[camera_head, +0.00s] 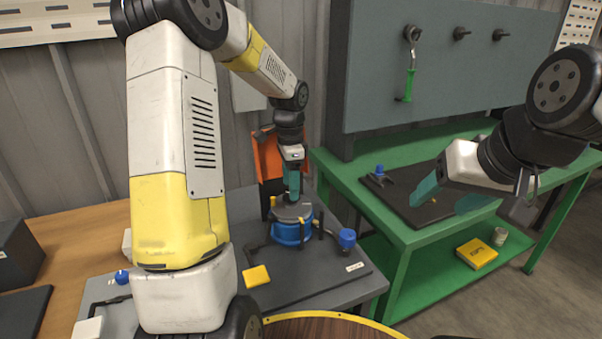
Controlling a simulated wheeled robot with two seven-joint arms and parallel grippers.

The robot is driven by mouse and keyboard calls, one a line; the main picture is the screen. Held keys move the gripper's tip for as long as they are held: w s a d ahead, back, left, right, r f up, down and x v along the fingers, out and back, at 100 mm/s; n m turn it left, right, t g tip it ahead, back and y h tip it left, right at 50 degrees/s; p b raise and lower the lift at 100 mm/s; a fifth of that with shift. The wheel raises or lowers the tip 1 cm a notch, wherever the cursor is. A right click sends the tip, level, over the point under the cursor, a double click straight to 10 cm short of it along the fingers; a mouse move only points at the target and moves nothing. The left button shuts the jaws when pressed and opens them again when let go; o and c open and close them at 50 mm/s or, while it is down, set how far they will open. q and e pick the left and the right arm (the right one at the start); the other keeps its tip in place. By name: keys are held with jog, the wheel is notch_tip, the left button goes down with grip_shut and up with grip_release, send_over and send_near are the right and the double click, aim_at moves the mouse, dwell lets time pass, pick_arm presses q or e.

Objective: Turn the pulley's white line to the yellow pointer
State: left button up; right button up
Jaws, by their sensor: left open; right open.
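The pulley (288,235) is a blue drum with a grey top, standing on a dark base plate at the middle of the view. Small yellow marks show beside and on it; I cannot tell which is the pointer. The white line cannot be made out. My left gripper (292,186) points down at the pulley's top from above, its teal fingers open; whether they touch it is unclear. My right gripper (448,198) is open and empty, its teal fingers spread above the dark mat on the green bench, away from the pulley.
A blue knob (347,238) stands right of the pulley, and a yellow block (256,276) lies in front. An orange panel (268,155) rises behind. The green bench (400,232) stands at right, with a yellow box (477,253) on its lower shelf.

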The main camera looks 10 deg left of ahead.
aim_at(291, 204)
pick_arm(q)
jog(key=shift+f, duration=1.25)
